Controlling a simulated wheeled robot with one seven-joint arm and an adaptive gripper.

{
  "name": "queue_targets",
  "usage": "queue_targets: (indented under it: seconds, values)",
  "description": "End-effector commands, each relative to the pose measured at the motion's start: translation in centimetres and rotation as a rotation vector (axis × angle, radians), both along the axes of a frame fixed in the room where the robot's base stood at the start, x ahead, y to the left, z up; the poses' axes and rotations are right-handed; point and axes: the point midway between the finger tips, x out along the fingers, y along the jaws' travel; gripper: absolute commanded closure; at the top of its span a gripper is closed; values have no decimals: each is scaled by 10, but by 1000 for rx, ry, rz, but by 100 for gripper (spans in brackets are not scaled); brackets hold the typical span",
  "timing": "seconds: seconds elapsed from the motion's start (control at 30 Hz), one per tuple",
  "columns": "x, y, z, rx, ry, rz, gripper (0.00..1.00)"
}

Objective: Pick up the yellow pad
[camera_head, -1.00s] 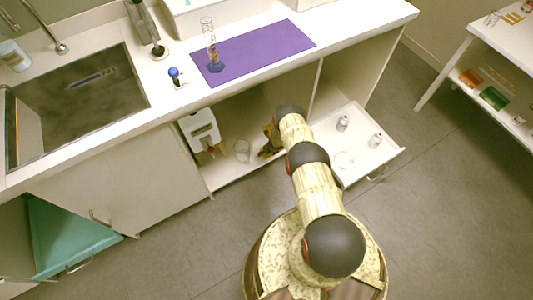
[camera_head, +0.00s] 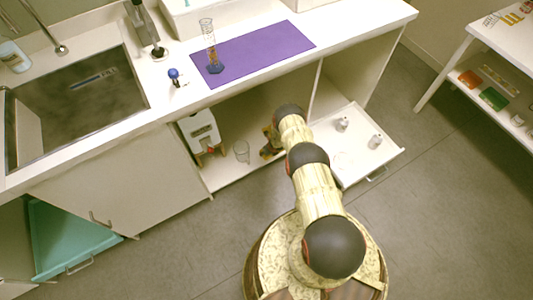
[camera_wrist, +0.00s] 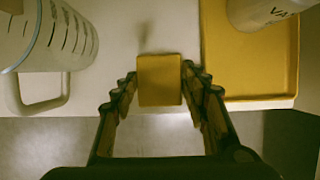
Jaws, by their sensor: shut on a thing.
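The yellow pad (camera_wrist: 160,92) is a small flat square in the middle of the wrist view. My gripper (camera_wrist: 159,78) is shut on it, with one dark jointed finger along its left side and one along its right. The pad overlaps the front edge of the white shelf in this view. I cannot tell whether it touches the shelf. In the head view my gripper (camera_head: 268,143) is inside the open cabinet under the counter, and the pad cannot be made out there.
A clear graduated beaker (camera_wrist: 50,38) is left of the pad. A yellow tray (camera_wrist: 250,70) with a white labelled bottle (camera_wrist: 262,10) is on the right. In the head view, an open drawer (camera_head: 372,162) stands right of my arm. The purple mat (camera_head: 270,48) lies on the counter above.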

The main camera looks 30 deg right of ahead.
Motion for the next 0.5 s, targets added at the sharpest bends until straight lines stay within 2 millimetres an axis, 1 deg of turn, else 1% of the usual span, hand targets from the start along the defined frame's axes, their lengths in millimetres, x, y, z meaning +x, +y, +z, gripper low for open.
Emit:
queue_targets:
  seconds: [0.13,0.23,0.33,0.4,0.43,0.5]
  values:
    - [0,0,4,0,0,0,80]
    - [1,0,12,-1,-2,0,80]
    - [1,0,25,0,-1,0,80]
    - [2,-1,39,-1,-2,0,80]
    - [-4,1,40,2,2,-1,80]
    - [-11,3,51,3,1,-1,80]
